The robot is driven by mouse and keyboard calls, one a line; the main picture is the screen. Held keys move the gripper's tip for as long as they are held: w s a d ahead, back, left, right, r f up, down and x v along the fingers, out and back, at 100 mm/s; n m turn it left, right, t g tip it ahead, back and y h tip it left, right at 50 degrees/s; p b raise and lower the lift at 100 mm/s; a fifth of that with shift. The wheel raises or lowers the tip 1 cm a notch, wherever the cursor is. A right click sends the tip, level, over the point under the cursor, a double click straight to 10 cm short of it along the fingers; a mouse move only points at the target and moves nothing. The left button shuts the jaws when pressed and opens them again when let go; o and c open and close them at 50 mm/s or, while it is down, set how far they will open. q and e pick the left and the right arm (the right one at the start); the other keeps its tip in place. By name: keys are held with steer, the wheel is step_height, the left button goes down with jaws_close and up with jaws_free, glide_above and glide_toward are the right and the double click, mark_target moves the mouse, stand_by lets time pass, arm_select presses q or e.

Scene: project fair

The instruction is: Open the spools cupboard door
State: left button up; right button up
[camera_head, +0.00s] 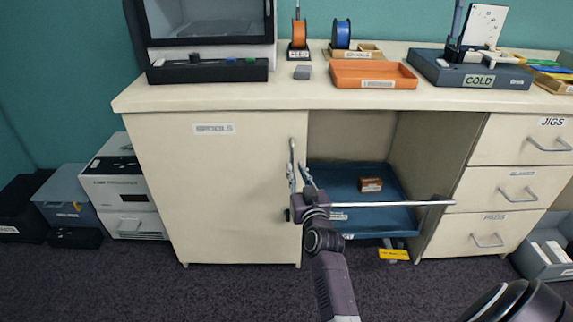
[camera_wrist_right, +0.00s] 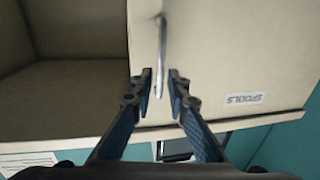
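The cream spools cupboard door (camera_head: 200,180) is closed at the left of the bench, with a SPOOLS label near its top. Its thin vertical metal handle (camera_head: 292,152) is at the upper right edge. My right gripper (camera_head: 298,172) is at the lower part of the handle. In the right wrist view the right gripper (camera_wrist_right: 160,76) is open, with one finger on each side of the handle (camera_wrist_right: 162,42) and visible gaps between. The door (camera_wrist_right: 225,60) and its label appear upside down there. My left gripper is not in view.
Right of the door, an open bay holds a blue tray (camera_head: 375,222) with a small brown box (camera_head: 371,185). Drawers (camera_head: 505,188) stand further right. An orange tray (camera_head: 350,73) sits on the worktop. Dark carpet (camera_head: 230,290) before the door is clear.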

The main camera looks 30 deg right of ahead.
mark_target(292, 161)
steer(key=x, duration=0.4)
steer(key=shift+b, duration=0.4)
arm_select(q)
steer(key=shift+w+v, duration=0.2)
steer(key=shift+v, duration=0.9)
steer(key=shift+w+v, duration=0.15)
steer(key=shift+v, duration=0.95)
arm_select(e)
steer(key=shift+x, duration=0.9)
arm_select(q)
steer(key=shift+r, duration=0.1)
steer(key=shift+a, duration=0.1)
arm_select(e)
jaws_close()
